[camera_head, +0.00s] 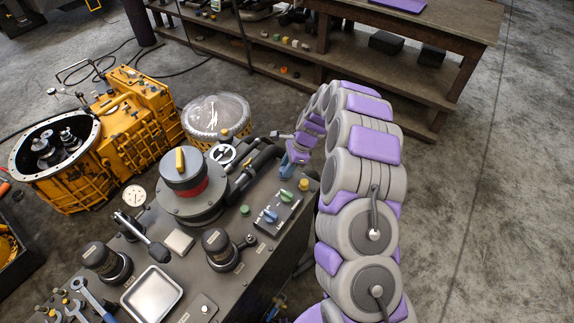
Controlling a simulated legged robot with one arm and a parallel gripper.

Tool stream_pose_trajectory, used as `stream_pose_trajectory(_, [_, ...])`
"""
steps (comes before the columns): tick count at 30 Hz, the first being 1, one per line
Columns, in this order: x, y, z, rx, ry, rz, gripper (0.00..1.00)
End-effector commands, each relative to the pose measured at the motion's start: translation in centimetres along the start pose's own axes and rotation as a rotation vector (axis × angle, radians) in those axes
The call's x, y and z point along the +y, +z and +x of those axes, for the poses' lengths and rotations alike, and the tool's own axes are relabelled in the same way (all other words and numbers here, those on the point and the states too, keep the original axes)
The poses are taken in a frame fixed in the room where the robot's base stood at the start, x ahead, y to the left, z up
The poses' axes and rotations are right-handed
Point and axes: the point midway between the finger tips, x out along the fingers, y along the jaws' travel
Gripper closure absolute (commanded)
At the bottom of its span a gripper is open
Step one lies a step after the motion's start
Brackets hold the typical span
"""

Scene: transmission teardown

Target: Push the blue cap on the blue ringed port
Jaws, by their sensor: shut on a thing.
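I cannot make out a blue ringed port clearly.
The bench top holds a round housing with a red band (186,190), a metal tray (152,294), black cylinders (107,262) and wrenches (90,298). A yellow transmission case (130,118) and a clear-domed drum (216,116) stand beyond. Open floor (490,210) lies right.

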Motion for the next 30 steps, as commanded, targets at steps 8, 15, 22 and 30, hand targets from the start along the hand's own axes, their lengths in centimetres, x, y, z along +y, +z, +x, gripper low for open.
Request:
stream_pose_trajectory(8, [0.00,-0.03,0.06,0.000,0.000,0.000,0.97])
stream_pose_trajectory(15, [0.00,-0.17,0.40,0.000,0.001,0.001,0.97])
stream_pose_trajectory(22, [-0.02,-0.20,0.49,0.000,0.000,0.000,0.97])
stream_pose_trajectory(30, [-0.02,-0.20,0.48,0.000,0.000,0.000,0.44])
